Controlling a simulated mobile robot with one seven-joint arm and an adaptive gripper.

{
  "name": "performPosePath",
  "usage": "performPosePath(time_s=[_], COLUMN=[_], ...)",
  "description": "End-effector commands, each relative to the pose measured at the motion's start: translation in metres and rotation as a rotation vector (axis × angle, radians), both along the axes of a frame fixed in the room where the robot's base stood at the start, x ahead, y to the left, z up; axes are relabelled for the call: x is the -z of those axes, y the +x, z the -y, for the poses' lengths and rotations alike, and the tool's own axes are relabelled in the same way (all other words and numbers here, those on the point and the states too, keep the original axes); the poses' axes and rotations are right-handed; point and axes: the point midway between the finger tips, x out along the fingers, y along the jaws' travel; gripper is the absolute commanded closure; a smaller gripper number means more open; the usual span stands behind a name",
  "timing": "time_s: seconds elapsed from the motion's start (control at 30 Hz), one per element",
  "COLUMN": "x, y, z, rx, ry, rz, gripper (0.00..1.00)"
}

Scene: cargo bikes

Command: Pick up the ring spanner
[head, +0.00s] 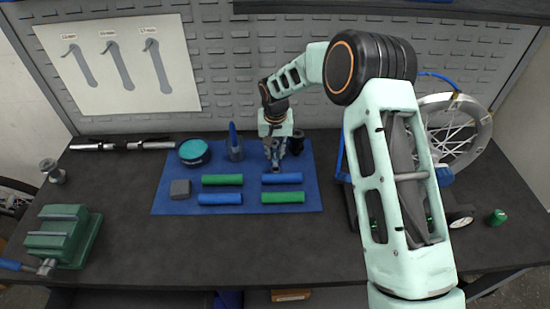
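I cannot make out a loose ring spanner for certain on the bench. Three grey spanner shapes, the left (80,66), the middle (118,65) and the right (157,66), show on a pale labelled board (180,85) on the back wall; I cannot tell whether they are real spanners or outlines. My gripper (276,163) points down over the back part of the blue mat (160,203), behind a blue grip (282,178). Its fingers are small and dark here, and whether they hold anything cannot be told. My arm hides part of the bench's right side.
A green vice (60,235) stands left, a silver-black tube (120,145) behind, a wheel (460,130) right. The front-middle bench is clear.

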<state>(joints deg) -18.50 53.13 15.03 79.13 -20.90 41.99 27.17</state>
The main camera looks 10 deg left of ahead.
Motion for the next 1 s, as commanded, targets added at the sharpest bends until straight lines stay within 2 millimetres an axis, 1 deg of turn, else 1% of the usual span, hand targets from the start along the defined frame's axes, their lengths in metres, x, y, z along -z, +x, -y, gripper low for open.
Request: performPosePath(time_s=[0.03, 0.1, 0.43, 0.57, 0.67, 0.77, 0.87, 1.0], x=[0.000, 0.000, -0.001, -0.008, -0.018, -0.034, -0.044, -0.063], y=[0.000, 0.000, 0.000, 0.001, 0.001, 0.001, -0.009, -0.024], z=[0.000, 0.000, 0.000, 0.000, 0.000, 0.000, 0.005, 0.012], rx=[0.000, 0.000, 0.000, 0.000, -0.001, 0.000, 0.000, 0.000], ry=[0.000, 0.000, 0.000, 0.000, 0.001, 0.002, 0.000, 0.001], rz=[0.000, 0.000, 0.001, 0.002, 0.003, 0.004, 0.002, 0.003], gripper=[0.93, 1.00, 1.00, 1.00, 1.00, 1.00, 1.00, 1.00])
